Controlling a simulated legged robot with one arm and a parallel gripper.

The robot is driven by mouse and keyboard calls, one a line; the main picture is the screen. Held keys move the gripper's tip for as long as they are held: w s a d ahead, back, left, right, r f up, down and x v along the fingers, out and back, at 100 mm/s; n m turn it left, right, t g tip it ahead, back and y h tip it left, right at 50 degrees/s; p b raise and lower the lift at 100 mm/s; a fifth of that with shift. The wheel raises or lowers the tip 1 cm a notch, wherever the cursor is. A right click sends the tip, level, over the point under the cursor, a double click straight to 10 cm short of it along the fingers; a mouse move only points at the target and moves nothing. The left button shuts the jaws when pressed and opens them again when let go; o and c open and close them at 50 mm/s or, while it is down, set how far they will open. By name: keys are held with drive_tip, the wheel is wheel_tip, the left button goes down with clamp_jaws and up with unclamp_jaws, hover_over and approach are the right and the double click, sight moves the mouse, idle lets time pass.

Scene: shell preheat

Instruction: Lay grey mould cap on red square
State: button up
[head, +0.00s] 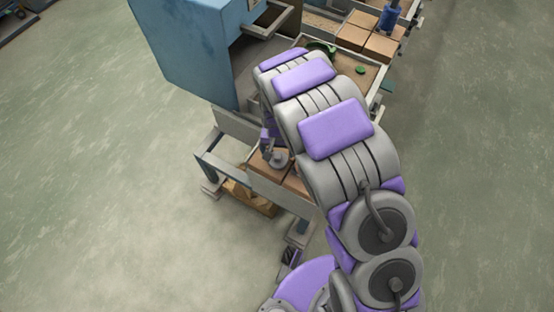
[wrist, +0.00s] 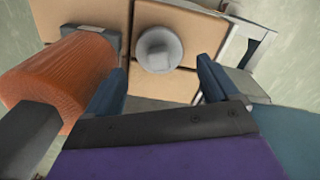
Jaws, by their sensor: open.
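The grey mould cap (wrist: 158,48), a round disc with a raised knob, sits on brown blocks (wrist: 192,30) in the wrist view. In the head view the cap (head: 279,160) shows just left of my arm. My gripper (wrist: 160,70) is open and empty, with its two blue fingers spread. In the wrist view the cap lies just beyond the gap between the fingertips, apart from both. I cannot make out a red square in either view.
An orange cylinder on a grey rod (wrist: 65,78) is close by the left finger. A blue cabinet (head: 185,45) stands left of my arm. Beyond it are a tray with a green disc (head: 360,70), more brown blocks (head: 381,46) and a blue cylinder (head: 389,17).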

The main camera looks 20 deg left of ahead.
sight(278, 155)
drive_tip(key=f, duration=0.1)
drive_tip(key=f+b, duration=0.1)
drive_tip(key=f, duration=0.3)
drive_tip(key=shift+w+d+f+b, duration=0.1)
drive_tip(key=shift+w+d+b, duration=0.15)
drive_tip(key=shift+b, duration=0.1)
drive_tip(key=shift+a+f, duration=0.15)
drive_tip(key=shift+f, duration=0.15)
drive_tip(key=shift+a, duration=0.25)
drive_tip(key=shift+d, duration=0.25)
drive_tip(key=c, duration=0.9)
drive_tip(key=shift+a, duration=0.15)
